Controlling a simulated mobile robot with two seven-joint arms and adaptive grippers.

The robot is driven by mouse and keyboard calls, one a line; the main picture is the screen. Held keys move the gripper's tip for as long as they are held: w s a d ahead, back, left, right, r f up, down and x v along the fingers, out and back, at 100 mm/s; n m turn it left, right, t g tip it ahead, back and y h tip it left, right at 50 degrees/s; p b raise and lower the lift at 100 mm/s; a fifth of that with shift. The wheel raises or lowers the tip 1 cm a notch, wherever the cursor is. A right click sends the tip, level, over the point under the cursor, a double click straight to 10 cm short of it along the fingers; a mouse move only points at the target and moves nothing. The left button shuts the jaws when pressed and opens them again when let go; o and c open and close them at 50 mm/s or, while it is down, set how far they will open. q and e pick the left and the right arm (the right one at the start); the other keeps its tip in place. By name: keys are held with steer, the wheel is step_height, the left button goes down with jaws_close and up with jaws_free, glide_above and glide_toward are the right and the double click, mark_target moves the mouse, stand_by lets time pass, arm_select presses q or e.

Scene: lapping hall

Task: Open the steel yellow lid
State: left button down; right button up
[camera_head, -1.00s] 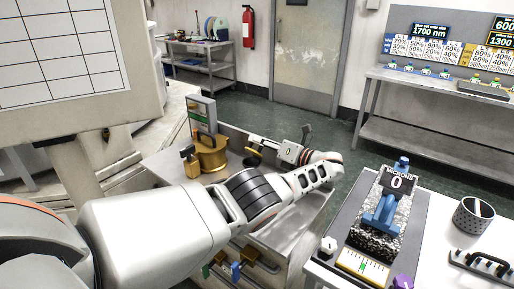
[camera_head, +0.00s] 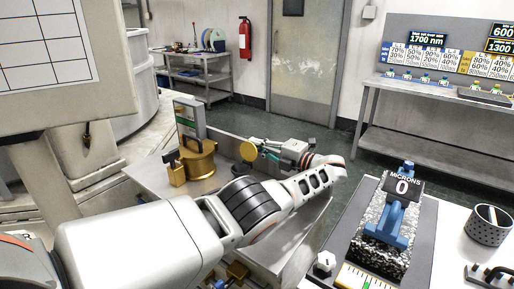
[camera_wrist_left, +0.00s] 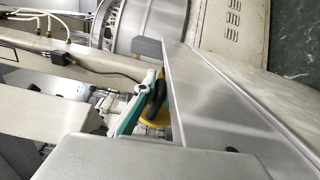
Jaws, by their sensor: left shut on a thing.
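A round yellow lid (camera_head: 249,151) shows over the steel bench, tilted up with its flat face toward the head camera. My left gripper (camera_head: 264,153) is just to its right, its teal fingers shut at the lid's edge. In the left wrist view the teal finger (camera_wrist_left: 131,117) lies beside the yellow lid (camera_wrist_left: 164,118) and a dark curved part, mostly hidden behind the bench's steel edge and the gripper. What lies under the lid is hidden from me. My right gripper is in neither view.
A brass cylinder (camera_head: 199,164) with a dark handle stands on the steel bench (camera_head: 150,176), left of the lid, with a display post (camera_head: 188,117) behind it. A white table (camera_head: 449,247) with a blue gauge (camera_head: 388,222) is at the right. Green floor lies behind.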

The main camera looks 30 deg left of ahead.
arm_select(q)
steer(key=shift+w+d+f+m, duration=0.1)
steer(key=shift+w+f+m, duration=0.05)
steer(key=shift+f+m, duration=0.4)
steer(key=c, duration=2.1)
jaws_free()
steer(key=shift+c, duration=0.2)
steer(key=shift+r, duration=0.1)
